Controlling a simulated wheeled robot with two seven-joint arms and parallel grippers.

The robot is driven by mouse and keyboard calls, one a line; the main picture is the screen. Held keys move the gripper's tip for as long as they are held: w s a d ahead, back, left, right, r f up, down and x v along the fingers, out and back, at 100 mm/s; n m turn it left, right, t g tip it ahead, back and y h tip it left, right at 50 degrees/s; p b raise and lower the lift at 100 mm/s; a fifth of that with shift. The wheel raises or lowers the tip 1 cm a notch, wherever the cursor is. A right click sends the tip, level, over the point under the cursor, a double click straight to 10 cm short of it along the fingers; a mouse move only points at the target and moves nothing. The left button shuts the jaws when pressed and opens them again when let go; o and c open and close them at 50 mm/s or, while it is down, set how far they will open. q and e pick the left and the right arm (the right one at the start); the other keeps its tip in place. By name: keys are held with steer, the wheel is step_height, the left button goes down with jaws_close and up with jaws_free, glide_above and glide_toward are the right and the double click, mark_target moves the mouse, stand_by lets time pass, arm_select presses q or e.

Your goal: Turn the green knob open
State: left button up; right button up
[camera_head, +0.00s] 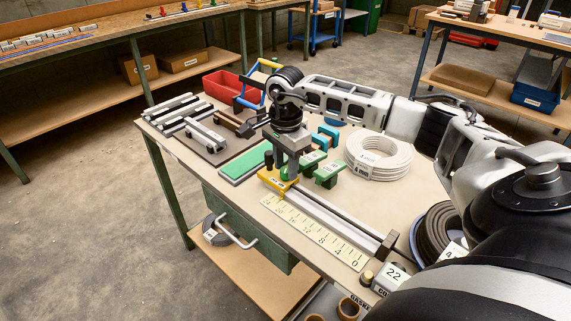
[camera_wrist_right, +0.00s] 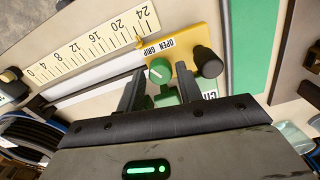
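The green knob (camera_wrist_right: 160,71) sits on a yellow block labelled OPEN GRIP (camera_wrist_right: 175,45), next to a black knob (camera_wrist_right: 208,62). In the head view the yellow block (camera_head: 272,181) stands at the far end of a ruler-marked rail, and the green knob is largely hidden by my gripper. My right gripper (camera_wrist_right: 160,76) points down over the block. Its two fingers are apart, one on each side of the green knob in the wrist view. I cannot tell whether they touch it. My left gripper is not in view.
Green labelled blocks (camera_head: 328,172) stand close to the right gripper. A white coil (camera_head: 378,155) lies to their right. A green strip (camera_head: 240,168), grey bars (camera_head: 188,118) and a red bin (camera_head: 222,86) lie to the left and behind. The yellowish ruler (camera_head: 312,230) runs along the front.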

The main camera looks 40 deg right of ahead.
steer(key=shift+f, duration=0.25)
steer(key=c, duration=0.7)
steer(key=m, duration=0.5)
steer(key=shift+r+m, duration=0.1)
steer(key=shift+m, duration=0.2)
steer(key=m+p, duration=0.1)
steer(key=m, duration=0.5)
steer(key=shift+w, duration=0.1)
steer(key=shift+m, duration=0.3)
